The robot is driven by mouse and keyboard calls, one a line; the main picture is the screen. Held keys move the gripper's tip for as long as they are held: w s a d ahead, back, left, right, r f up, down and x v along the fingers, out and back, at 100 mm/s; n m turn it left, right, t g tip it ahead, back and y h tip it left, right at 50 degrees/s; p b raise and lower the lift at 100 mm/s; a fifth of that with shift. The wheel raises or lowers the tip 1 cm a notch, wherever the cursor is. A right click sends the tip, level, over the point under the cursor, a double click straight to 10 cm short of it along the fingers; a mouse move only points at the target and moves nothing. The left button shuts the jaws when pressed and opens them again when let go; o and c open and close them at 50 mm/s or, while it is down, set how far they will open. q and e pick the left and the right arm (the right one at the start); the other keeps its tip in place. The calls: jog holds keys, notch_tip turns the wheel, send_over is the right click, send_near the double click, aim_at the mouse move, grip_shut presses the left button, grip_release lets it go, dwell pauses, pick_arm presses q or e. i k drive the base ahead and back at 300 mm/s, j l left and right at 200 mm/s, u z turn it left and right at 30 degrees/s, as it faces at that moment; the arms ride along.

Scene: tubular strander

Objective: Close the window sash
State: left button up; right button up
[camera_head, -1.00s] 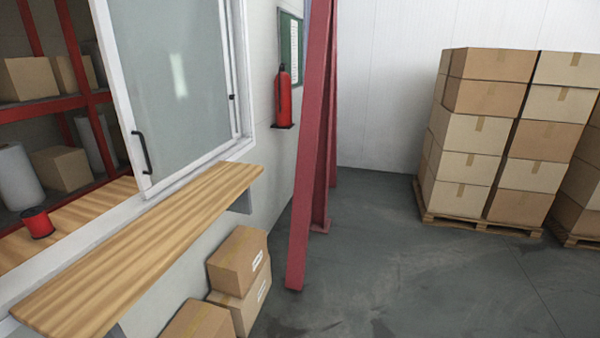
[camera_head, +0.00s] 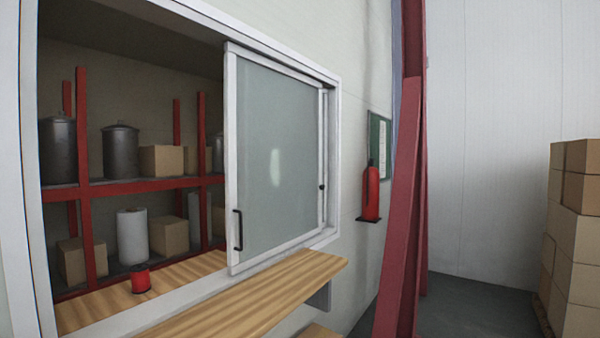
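The window sash (camera_head: 275,150) is a frosted glass pane in a white frame, standing at the right side of the window opening. A black handle (camera_head: 238,230) is on the lower part of its left edge. The left part of the opening is uncovered, with shelves visible through it. The white window frame (camera_head: 30,190) shows its left post at the left of the view. Neither of my grippers is in view.
A wooden ledge (camera_head: 255,298) juts out below the window. A red cylindrical item (camera_head: 140,279) sits on the inner sill. A fire extinguisher (camera_head: 371,192), a leaning red beam (camera_head: 402,210) and stacked boxes (camera_head: 575,240) stand to the right.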

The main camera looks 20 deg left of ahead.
aim_at(236, 264)
jog(key=u, duration=0.25)
jog(key=i+l+u, duration=0.15)
jog(key=u, duration=0.3)
jog(key=i+l+u, duration=0.5)
jog(key=u, duration=0.35)
jog(key=l, duration=0.1)
